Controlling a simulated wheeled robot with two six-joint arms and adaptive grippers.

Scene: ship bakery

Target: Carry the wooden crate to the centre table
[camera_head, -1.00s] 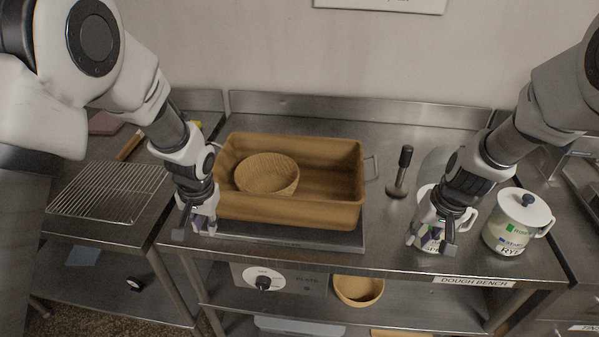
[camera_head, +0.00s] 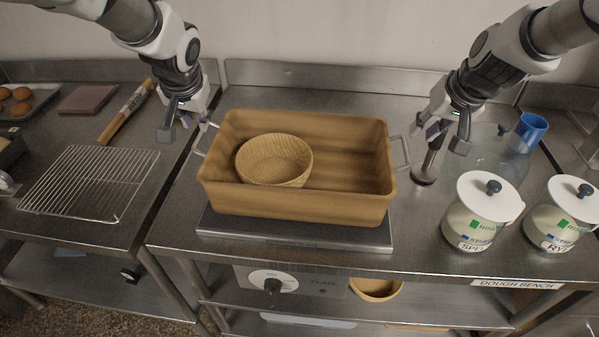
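The wooden crate (camera_head: 330,206) stands on a flat metal plate (camera_head: 300,232) on the steel bench. It has a metal handle at each end. A round wooden bowl (camera_head: 274,160) sits inside it, toward the left. My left gripper (camera_head: 186,122) is open and empty, above and just behind the crate's left handle (camera_head: 205,139). My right gripper (camera_head: 440,130) is open and empty, to the right of the crate's right handle (camera_head: 401,152) and a little above it. Neither gripper visibly touches the crate. The centre table cannot be made out.
Two lidded white jars (camera_head: 484,212) (camera_head: 562,214) stand at the bench's right. A dark-handled tool (camera_head: 428,164), a glass bowl (camera_head: 492,150) and a blue cup (camera_head: 530,130) are near my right gripper. A wire rack (camera_head: 90,182) lies on the left table.

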